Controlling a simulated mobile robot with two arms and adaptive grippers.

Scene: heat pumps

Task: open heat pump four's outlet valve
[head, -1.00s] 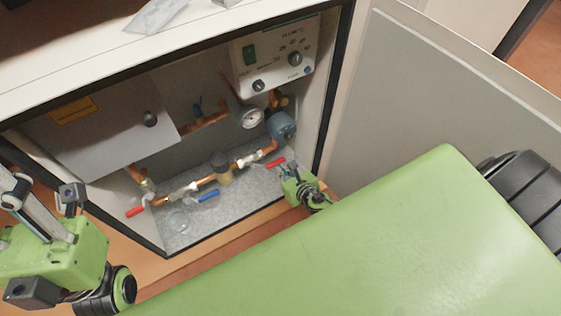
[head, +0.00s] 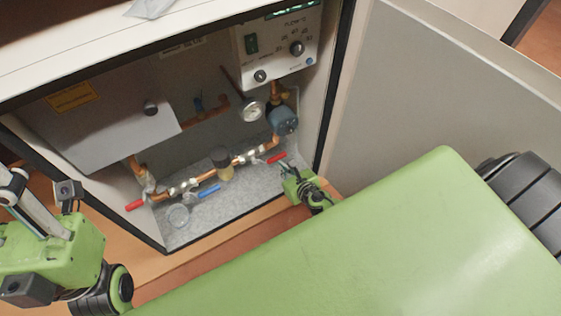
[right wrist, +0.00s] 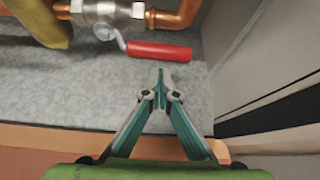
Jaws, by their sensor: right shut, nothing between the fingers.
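Inside the open cabinet a copper pipe run carries valves with lever handles. The right red handle (head: 277,158) is at the pipe's right end; the right wrist view shows this red handle (right wrist: 160,51) pointing right from its silver valve (right wrist: 108,12), roughly along the pipe. Another red handle (head: 135,205) is at the left end, and a blue handle (head: 209,191) is between. My right gripper (head: 286,168) is shut and empty, its fingertips (right wrist: 161,73) just short of the right red handle, apart from it in the picture. My left gripper (head: 20,190) is at the left edge, its jaws unclear.
A control panel (head: 280,42) hangs above, with a gauge (head: 250,108) and blue pump (head: 284,120) below it. A grey box (head: 100,125) fills the upper left. The open door (head: 430,95) stands right. The cabinet's side wall (right wrist: 245,45) is close right of the handle.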

